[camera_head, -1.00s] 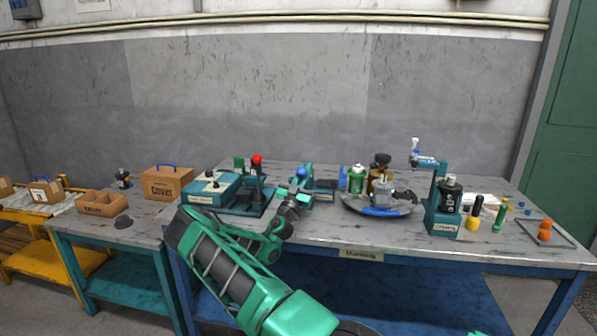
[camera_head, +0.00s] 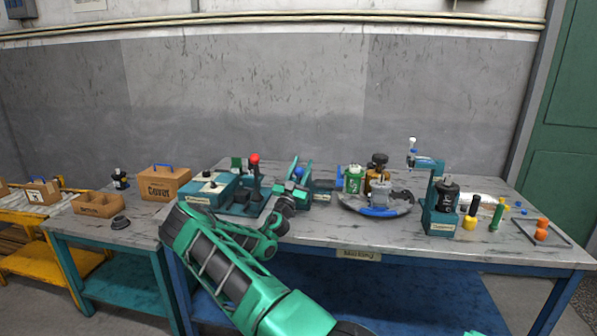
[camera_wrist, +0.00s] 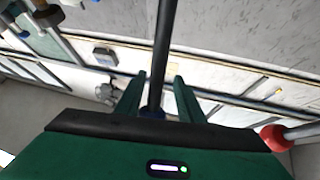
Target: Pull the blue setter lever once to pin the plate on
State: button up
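The blue setter lever's ball knob (camera_head: 299,172) stands above a teal fixture at the middle of the bench, just above my gripper (camera_head: 288,195) in the head view. In the wrist view, a dark lever rod (camera_wrist: 161,55) runs down between the two fingers of my gripper (camera_wrist: 158,92). The fingers are apart, with a visible gap on each side of the rod. I cannot make out the plate; my arm hides part of the fixture.
A red-knobbed lever (camera_head: 254,160) stands close to the left; its red knob also shows in the wrist view (camera_wrist: 275,138). A cardboard box (camera_head: 164,184) stands at left.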

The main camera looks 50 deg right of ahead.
jog(key=w+a+r, duration=0.1)
jog(key=a+r, duration=0.9)
jog(key=a, duration=0.2)
jog(key=shift+w, duration=0.25)
